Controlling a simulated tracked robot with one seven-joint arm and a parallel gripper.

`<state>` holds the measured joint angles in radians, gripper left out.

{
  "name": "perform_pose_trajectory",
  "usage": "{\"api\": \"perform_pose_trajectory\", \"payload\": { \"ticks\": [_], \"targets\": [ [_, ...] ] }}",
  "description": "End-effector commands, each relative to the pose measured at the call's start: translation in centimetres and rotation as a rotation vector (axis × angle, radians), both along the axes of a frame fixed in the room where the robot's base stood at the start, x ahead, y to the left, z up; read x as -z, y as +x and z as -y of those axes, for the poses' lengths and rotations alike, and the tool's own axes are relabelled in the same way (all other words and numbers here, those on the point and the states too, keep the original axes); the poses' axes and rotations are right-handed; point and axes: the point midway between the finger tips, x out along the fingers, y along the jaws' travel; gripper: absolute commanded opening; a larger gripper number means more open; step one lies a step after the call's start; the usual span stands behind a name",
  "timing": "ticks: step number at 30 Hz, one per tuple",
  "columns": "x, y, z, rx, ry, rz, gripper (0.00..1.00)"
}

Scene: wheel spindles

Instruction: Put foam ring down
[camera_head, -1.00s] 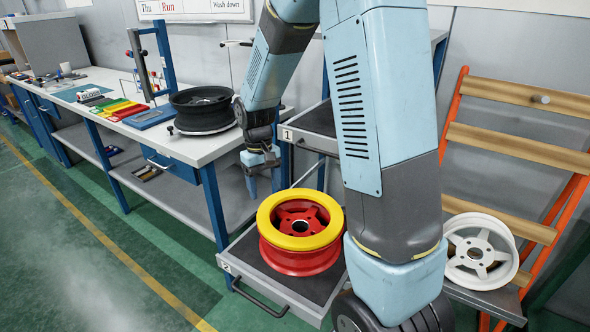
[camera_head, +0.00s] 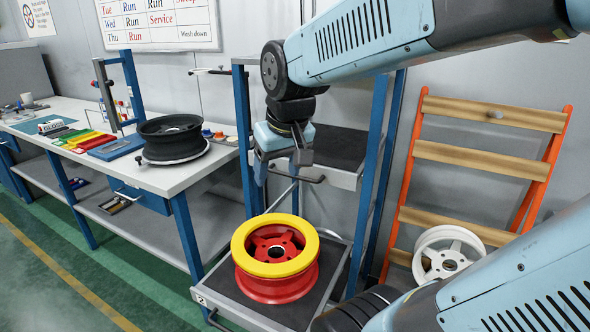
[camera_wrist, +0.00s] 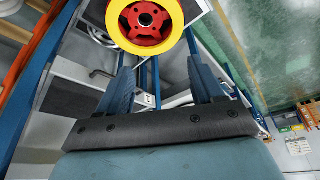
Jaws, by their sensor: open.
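The yellow foam ring (camera_head: 275,272) lies flat on the upper rim of a red wheel (camera_head: 277,290), which rests on a dark pull-out shelf. In the wrist view the foam ring (camera_wrist: 124,40) shows near the top edge, around the red spoked centre of the wheel (camera_wrist: 146,18). My gripper (camera_head: 277,176) is above and behind the ring, apart from it, with its fingers pointing down. In the wrist view my gripper (camera_wrist: 162,72) has its two fingers spread wide, with nothing held between them.
The pull-out shelf (camera_head: 212,294) belongs to a blue-framed rack with another shelf (camera_head: 340,181) above. A bench (camera_head: 160,182) on the left carries a black wheel (camera_head: 172,137) and coloured trays. An orange-framed rack (camera_head: 405,160) on the right holds a white wheel (camera_head: 447,256). Green floor is clear in front.

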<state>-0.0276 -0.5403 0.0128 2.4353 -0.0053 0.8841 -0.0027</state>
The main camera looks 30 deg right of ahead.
Motion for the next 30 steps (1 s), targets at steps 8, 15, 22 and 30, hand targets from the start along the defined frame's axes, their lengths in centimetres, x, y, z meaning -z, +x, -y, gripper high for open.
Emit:
{"api": "perform_pose_trajectory", "payload": {
  "ticks": [8, 15, 22, 30],
  "targets": [
    [-1.8, -4.5, 0.8, 0.035, 0.012, 0.109, 0.67],
    [-1.9, -5.5, 1.2, 0.043, 0.015, 0.130, 0.67],
    [-1.9, -5.5, 1.1, 0.042, 0.016, 0.129, 0.67],
    [-1.9, -5.5, 1.1, 0.042, 0.016, 0.129, 0.67]
  ]
}}
